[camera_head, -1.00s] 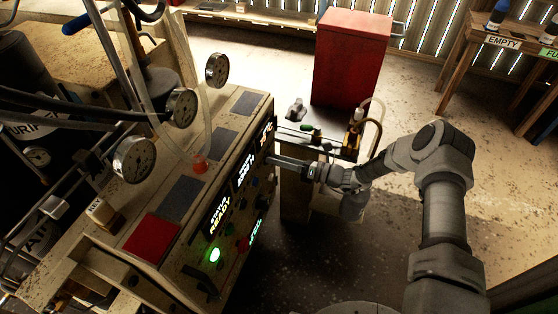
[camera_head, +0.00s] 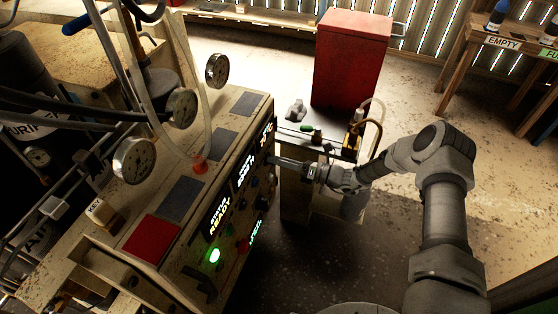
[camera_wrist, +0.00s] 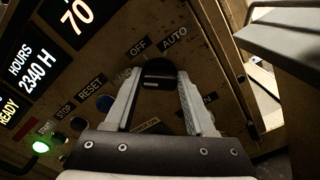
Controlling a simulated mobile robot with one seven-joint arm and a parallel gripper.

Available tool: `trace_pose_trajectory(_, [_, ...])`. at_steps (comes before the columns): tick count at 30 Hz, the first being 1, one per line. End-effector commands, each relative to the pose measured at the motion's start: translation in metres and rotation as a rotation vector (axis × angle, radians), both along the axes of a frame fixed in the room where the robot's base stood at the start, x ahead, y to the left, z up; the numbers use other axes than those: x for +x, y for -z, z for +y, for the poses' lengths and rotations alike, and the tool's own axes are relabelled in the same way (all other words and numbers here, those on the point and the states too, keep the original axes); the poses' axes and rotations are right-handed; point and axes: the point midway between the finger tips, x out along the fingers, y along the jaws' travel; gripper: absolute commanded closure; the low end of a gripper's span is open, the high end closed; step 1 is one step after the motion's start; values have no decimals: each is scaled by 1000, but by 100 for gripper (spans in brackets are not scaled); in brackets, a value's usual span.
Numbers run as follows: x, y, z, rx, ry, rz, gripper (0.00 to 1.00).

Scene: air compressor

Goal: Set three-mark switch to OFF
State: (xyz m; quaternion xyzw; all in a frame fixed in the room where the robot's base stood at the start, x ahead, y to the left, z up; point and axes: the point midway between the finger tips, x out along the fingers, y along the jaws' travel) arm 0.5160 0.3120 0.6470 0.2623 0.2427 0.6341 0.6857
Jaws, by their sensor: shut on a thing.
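The three-mark switch is a dark round knob (camera_wrist: 160,70) on the compressor's control panel (camera_wrist: 110,50), seen in the wrist view. Its marks are OFF (camera_wrist: 138,46) just above it, AUTO (camera_wrist: 174,37) to the upper right, and a third word at the left, partly hidden by a finger. My gripper (camera_wrist: 161,78) has one finger on each side of the knob and is shut on it. The knob's pointer direction cannot be made out. In the head view my gripper (camera_head: 274,160) reaches the panel's front face, and the switch is hidden there.
Lit displays (camera_wrist: 35,72) and a glowing green START button (camera_wrist: 40,147) are left of the switch, with STOP and RESET buttons between. Open floor lies to the right.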

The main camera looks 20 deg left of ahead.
Motion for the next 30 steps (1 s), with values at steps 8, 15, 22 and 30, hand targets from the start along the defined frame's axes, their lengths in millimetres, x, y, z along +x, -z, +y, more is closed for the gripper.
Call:
trace_pose_trajectory(8, [0,2,-1,14,1,163,100])
trace_pose_trajectory(15, [1,3,-1,29,0,377,100])
trace_pose_trajectory(22, [1,4,-1,46,1,573,100])
trace_pose_trajectory(30, [1,5,-1,57,0,742,100])
